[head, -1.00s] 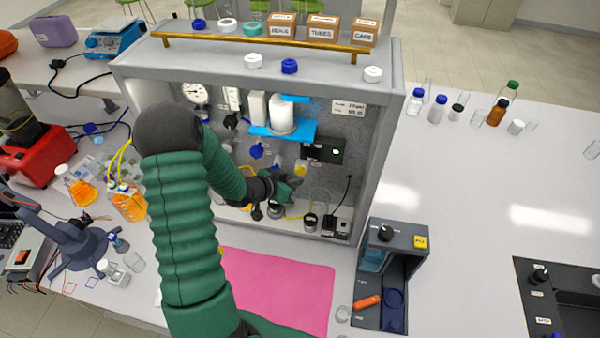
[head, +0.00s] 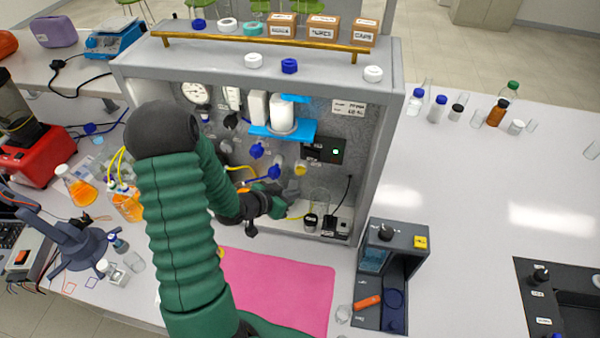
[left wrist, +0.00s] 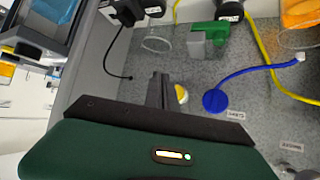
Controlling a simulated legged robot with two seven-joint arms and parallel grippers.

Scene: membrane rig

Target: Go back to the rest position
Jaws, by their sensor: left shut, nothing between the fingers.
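My left gripper (head: 284,201) is inside the lower part of the open grey rig cabinet (head: 388,150), in front of its speckled back panel. In the left wrist view the fingers (left wrist: 160,92) are together and hold nothing. Near them lie a yellow round knob (left wrist: 181,94) and a blue disc with a blue tube (left wrist: 215,101); I cannot tell whether they touch. My green left arm comes down over the left of the cabinet and hides part of its interior. My right gripper is not in view.
A pink mat (head: 285,285) lies in front of the cabinet. A dark device (head: 392,270) stands to its right. Glass flasks with orange liquid (head: 78,188) stand at the left. A clear vessel (head: 319,200) is right of the gripper. The right table is largely clear.

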